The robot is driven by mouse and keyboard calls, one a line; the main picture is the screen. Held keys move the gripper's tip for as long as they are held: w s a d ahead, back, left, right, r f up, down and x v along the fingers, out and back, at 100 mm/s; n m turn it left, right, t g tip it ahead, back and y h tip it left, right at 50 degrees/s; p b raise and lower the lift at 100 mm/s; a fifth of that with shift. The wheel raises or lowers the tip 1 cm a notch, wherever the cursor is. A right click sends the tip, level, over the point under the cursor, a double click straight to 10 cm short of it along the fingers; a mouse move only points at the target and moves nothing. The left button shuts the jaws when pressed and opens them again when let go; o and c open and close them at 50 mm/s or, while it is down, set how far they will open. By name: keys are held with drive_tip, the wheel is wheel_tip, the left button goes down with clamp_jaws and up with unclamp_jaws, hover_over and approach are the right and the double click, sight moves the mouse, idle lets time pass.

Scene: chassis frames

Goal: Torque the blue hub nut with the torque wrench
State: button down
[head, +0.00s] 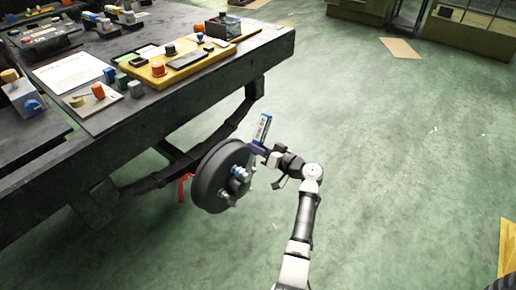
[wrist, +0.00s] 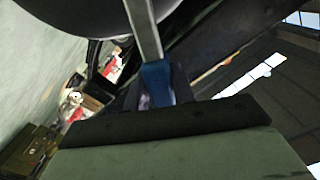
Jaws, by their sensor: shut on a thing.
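A dark round hub disc (head: 209,183) is mounted upright below the front edge of the workbench. A blue hub nut (head: 239,173) shows near the middle of its face, among metal parts. My gripper (head: 267,152) is at the disc's upper right, shut on the torque wrench. A blue and white part (head: 263,130), seemingly of the wrench, stands up above the gripper. In the wrist view the wrench's metal shaft (wrist: 145,32) runs up from a blue section (wrist: 157,82) at my gripper (wrist: 165,108), in front of the dark disc. I cannot tell whether the wrench touches the nut.
The dark workbench (head: 270,52) fills the upper left, with a yellow tray (head: 160,78) and several coloured parts on top. Its dark frame passes behind the disc. A red piece (head: 183,187) shows beside the disc. The green floor (head: 400,150) on the right is mostly clear.

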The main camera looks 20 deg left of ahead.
drive_tip(key=shift+b+x, duration=0.9)
drive_tip(key=shift+b, duration=0.4)
idle(1.7)
drive_tip(key=shift+r, duration=0.1)
drive_tip(key=shift+w+d+f+m+b, duration=0.25)
drive_tip(key=shift+w+f+m, duration=0.25)
drive_tip(key=shift+m, duration=0.2)
drive_tip(key=shift+w+d+f+m+b, duration=0.2)
drive_tip(key=shift+w+f+m, duration=0.15)
drive_tip(key=shift+w+m, duration=0.3)
drive_tip(key=shift+w+f+m, duration=0.3)
drive_tip(key=shift+f+m, duration=0.2)
drive_tip(key=shift+m, duration=0.15)
drive_tip(key=shift+s+a+r+n+b, duration=0.25)
drive_tip(key=shift+s+r+n+b, duration=0.55)
drive_tip(key=shift+n+b, duration=0.25)
